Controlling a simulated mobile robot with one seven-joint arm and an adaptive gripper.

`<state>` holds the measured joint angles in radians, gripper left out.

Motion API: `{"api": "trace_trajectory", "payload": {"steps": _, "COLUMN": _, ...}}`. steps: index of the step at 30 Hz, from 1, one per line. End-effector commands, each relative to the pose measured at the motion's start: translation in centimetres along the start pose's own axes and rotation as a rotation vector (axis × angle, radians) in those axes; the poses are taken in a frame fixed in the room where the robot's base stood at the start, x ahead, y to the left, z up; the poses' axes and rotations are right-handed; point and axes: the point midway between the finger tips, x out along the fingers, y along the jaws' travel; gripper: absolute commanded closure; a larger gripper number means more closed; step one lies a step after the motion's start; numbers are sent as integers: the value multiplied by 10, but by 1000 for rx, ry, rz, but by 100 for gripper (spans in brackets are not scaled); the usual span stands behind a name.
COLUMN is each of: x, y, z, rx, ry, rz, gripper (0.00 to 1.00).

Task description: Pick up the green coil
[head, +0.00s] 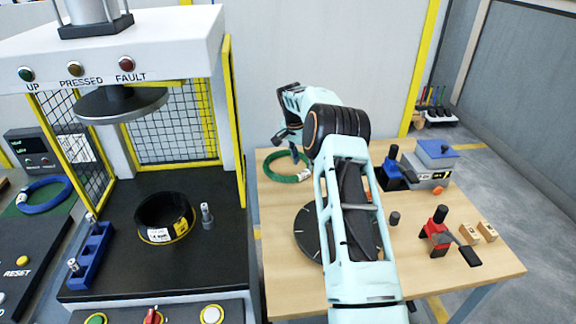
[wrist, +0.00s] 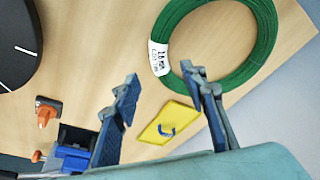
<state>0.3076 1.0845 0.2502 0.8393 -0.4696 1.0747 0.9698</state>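The green coil (head: 269,170) lies flat at the back left of the wooden table in the head view. In the wrist view the green coil (wrist: 266,45) is a large ring at the top, with a white printed label on its left side. My gripper (head: 287,146) is above the table by the coil's back left part. In the wrist view my gripper (wrist: 160,75) has its two fingers wide apart, with nothing between them. The right fingertip overlaps the coil's lower edge in the picture; I cannot tell whether it touches.
A dark round disc (head: 308,232) lies on the table, partly behind my arm. A red clamp (head: 438,236), wooden blocks (head: 487,231) and a grey-blue device (head: 435,160) stand at the right. The press (head: 218,262) with a black ring (head: 150,212) stands left. A yellow plate (wrist: 168,122) shows in the wrist view.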

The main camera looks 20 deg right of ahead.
Motion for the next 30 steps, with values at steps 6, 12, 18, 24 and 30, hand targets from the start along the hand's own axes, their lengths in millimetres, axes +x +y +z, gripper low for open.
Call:
{"api": "trace_trajectory", "payload": {"steps": 6, "x": 25, "y": 0, "z": 0, "rx": 1, "ry": -4, "rz": 1, "gripper": 60}}
{"api": "trace_trajectory", "payload": {"steps": 12, "x": 46, "y": -1, "z": 0, "rx": 0, "ry": -2, "rz": -1, "gripper": 60}}
{"api": "trace_trajectory", "payload": {"steps": 18, "x": 51, "y": -1, "z": -1, "rx": 0, "ry": 0, "rz": -1, "gripper": 60}}
{"api": "trace_trajectory", "payload": {"steps": 24, "x": 50, "y": -1, "z": -1, "rx": 0, "ry": 0, "rz": 0, "gripper": 70}}
{"api": "trace_trajectory", "payload": {"steps": 30, "x": 50, "y": -1, "z": -1, "rx": 0, "ry": -1, "rz": 0, "gripper": 92}}
